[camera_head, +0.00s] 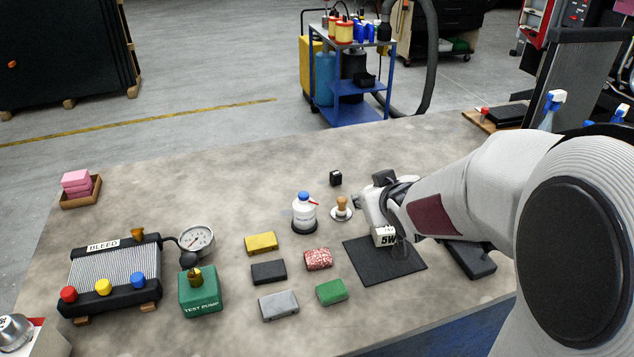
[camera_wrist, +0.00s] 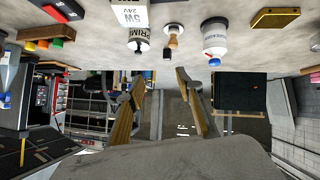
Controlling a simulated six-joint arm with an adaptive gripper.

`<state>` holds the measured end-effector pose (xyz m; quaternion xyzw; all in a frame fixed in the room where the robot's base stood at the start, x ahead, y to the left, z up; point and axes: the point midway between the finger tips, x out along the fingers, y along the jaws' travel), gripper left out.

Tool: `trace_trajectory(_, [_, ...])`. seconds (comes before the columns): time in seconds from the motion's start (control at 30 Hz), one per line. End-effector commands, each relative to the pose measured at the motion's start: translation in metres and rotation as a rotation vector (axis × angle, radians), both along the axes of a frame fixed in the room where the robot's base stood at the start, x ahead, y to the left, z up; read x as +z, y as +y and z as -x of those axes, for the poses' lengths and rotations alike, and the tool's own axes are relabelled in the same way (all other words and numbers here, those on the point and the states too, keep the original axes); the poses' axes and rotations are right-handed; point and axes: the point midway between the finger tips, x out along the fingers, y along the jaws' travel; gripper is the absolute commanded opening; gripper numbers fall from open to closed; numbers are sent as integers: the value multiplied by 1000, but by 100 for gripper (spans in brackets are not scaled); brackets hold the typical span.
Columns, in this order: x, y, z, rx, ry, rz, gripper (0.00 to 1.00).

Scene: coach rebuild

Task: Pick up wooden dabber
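The wooden dabber (camera_head: 342,204) stands upright on a small pale round dish in the head view, just left of my gripper (camera_head: 368,210). In the wrist view, which is upside down, the dabber (camera_wrist: 173,40) shows beyond the fingertips and apart from them. My gripper's two fingers (camera_wrist: 159,80) are spread with nothing between them. In the head view the fingers are hard to make out against the wrist.
A white bottle with a blue cap (camera_head: 304,214) stands left of the dabber. A small black block (camera_head: 336,178) lies behind it. A white box marked 5W (camera_head: 386,237) is beside my wrist near the black mat (camera_head: 375,268). Several coloured blocks lie in front.

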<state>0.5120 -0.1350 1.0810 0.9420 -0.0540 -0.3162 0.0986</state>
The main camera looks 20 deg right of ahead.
Motion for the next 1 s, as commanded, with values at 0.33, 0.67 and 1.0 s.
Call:
trace_trajectory(0.33, [-36,-13,-41,86,-86,-36,36])
trace_trajectory(0.67, [-72,-16,-64,178,-174,-118,36])
trace_trajectory(1.0, [-100,-13,-72,252,-258,-222,36])
